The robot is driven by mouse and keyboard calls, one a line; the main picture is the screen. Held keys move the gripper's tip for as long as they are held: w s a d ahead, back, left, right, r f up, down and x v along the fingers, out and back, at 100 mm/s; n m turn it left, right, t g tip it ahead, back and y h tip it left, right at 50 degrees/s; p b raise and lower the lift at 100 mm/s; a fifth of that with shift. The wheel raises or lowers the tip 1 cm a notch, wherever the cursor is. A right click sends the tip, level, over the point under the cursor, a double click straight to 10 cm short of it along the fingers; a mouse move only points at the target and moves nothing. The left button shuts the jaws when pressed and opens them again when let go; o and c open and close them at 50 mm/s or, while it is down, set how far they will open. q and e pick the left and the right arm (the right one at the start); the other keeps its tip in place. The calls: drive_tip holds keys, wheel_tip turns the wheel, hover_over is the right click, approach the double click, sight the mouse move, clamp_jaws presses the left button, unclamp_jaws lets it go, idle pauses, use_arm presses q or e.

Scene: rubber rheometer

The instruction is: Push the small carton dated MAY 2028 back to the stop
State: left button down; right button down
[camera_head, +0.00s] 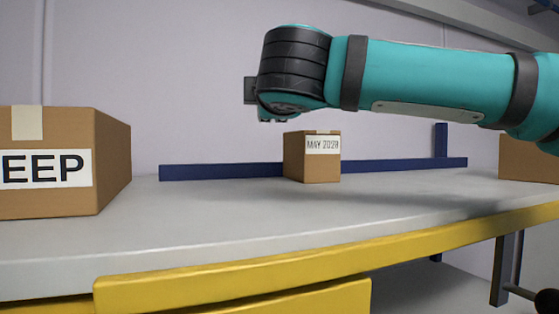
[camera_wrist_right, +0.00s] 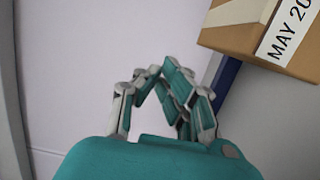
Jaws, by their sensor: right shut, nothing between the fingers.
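The small carton (camera_head: 310,168) is brown, with a white label reading MAY 2028 facing front. It stands upright on the grey bench, in front of a low blue stop rail (camera_head: 220,172). I cannot tell whether carton and rail touch. In the right wrist view the carton (camera_wrist_right: 265,32) is at the top right, its label partly cut off, with part of the blue rail (camera_wrist_right: 225,85) beside it. My right gripper (camera_wrist_right: 160,72) is shut and empty, apart from the carton. In the head view my right wrist is above the carton and mostly hides the fingers. My left gripper is not in view.
A larger carton (camera_head: 45,140) with a label ending in EEP stands at the left. Another carton (camera_head: 527,158) is at the right edge. The grey bench top (camera_head: 215,217) is clear in front of the small carton. A yellow front edge (camera_head: 330,256) runs below.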

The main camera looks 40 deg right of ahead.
sight(282, 183)
drive_tip(key=f, duration=0.6)
drive_tip(key=d+f, duration=0.1)
drive_tip(key=f, duration=0.3)
drive_tip(key=shift+s, duration=0.1)
drive_tip(key=shift+d+r, duration=0.15)
drive_tip(key=shift+r, duration=0.05)
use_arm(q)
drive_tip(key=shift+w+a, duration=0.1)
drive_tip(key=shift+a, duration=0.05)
use_arm(e)
drive_tip(key=shift+d, duration=0.15)
drive_tip(key=shift+s+d, duration=0.1)
drive_tip(key=shift+d, duration=0.05)
